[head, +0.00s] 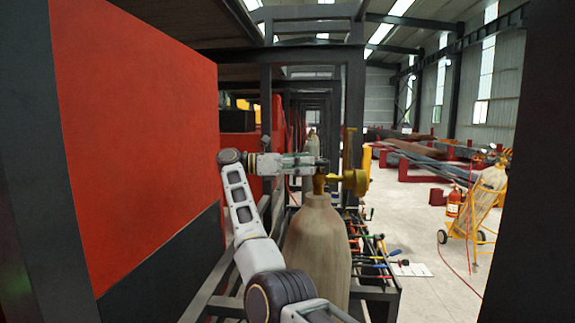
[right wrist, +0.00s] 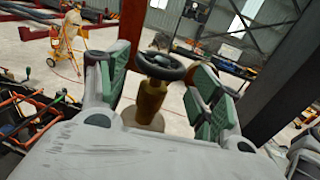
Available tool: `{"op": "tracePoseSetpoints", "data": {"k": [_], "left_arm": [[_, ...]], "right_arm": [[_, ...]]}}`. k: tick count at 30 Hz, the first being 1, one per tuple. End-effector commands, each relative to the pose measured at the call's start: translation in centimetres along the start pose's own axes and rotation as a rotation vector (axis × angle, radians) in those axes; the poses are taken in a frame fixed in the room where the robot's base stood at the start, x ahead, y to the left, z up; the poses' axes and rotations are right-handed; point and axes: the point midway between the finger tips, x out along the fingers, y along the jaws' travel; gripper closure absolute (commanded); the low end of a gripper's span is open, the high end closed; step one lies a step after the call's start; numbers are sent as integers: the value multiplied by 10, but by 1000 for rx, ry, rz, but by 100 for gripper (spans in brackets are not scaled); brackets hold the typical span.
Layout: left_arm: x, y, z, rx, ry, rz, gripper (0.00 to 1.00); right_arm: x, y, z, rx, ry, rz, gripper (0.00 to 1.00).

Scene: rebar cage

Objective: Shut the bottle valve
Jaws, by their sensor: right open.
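The bottle (head: 318,245) is a tall, worn beige gas cylinder standing upright in the middle of the head view. Its brass valve (head: 319,184) is on top, and it also shows in the right wrist view (right wrist: 151,98) with a dark round handwheel (right wrist: 161,66) above it. My right gripper (head: 308,162) reaches in from the left at the height of the valve top. In the right wrist view my right gripper (right wrist: 158,80) is open, with one green-padded finger on each side of the handwheel. I cannot tell whether either finger touches it. My left gripper is not in view.
A yellow-brass fitting (head: 355,178) sits right of the valve, before a dark steel post. A rack of tools (head: 375,250) stands right of the bottle. A red panel (head: 140,130) closes off the left. A yellow cylinder cart (head: 480,210) stands on open floor at right.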

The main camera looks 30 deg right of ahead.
Motion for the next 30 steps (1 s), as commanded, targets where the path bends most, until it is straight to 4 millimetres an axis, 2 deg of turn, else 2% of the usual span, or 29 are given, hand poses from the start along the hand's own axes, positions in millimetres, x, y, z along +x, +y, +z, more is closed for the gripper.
{"op": "tracePoseSetpoints", "data": {"k": [15,30], "left_arm": [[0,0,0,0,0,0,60],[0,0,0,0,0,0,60]], "right_arm": [[-37,1,0,-1,-1,2,35],[-50,0,0,0,-1,1,35]]}}
